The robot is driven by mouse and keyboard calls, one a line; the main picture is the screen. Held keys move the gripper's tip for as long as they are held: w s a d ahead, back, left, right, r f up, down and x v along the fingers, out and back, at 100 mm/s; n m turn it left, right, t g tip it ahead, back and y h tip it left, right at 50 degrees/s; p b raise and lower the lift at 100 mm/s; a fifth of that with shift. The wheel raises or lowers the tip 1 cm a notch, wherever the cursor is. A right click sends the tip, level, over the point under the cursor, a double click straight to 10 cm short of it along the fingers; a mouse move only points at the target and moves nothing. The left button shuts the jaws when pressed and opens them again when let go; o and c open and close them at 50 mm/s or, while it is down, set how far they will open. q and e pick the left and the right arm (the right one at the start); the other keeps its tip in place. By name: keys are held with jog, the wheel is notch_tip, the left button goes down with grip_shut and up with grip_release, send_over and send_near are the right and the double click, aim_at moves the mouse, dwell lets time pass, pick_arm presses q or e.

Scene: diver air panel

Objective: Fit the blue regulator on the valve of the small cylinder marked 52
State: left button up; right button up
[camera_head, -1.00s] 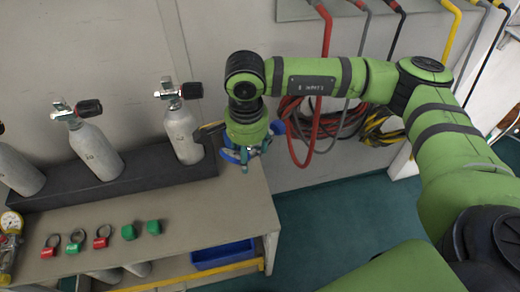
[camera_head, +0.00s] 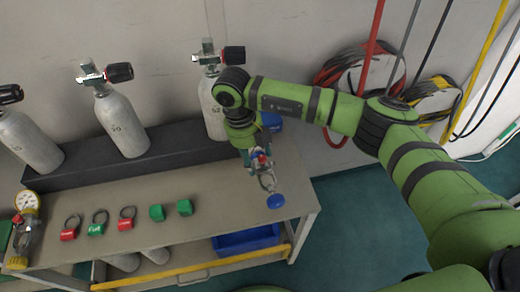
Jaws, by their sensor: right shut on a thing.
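My right gripper (camera_head: 257,158) is shut on the blue regulator (camera_head: 267,181), a metal body with a round blue knob at its lower end. It hangs over the right end of the bench, apart from any valve. The small cylinder (camera_head: 212,112) at the right of the row is partly hidden by my arm; its mark seems to be 52 but is hard to read. Its metal valve (camera_head: 207,54) with a black knob is uncovered, above and left of the gripper. A blue patch (camera_head: 271,121) shows behind my wrist; I cannot tell what it belongs to. My left gripper is not in view.
Two more grey cylinders (camera_head: 122,127) (camera_head: 28,143) stand in the dark rack (camera_head: 75,183). Red and green tags (camera_head: 126,222) and a gauge unit (camera_head: 26,222) lie on the bench. A blue bin (camera_head: 246,240) sits below. Hoses hang on the wall.

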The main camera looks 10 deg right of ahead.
jog(key=shift+f+m, duration=0.25)
jog(key=shift+m, duration=0.25)
jog(key=shift+d, duration=0.65)
jog(key=shift+d+p, duration=0.4)
jog(key=shift+d, duration=1.5)
jog(key=shift+w+d+p, duration=0.1)
jog(key=shift+d+p, duration=0.2)
jog(key=shift+d, duration=0.35)
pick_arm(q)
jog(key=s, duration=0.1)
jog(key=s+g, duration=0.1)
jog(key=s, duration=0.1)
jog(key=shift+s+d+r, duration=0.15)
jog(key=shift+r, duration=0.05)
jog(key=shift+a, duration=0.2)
pick_arm(e)
jog(key=shift+d, duration=0.15)
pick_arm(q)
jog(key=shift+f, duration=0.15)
pick_arm(e)
jog(key=shift+f, duration=0.2)
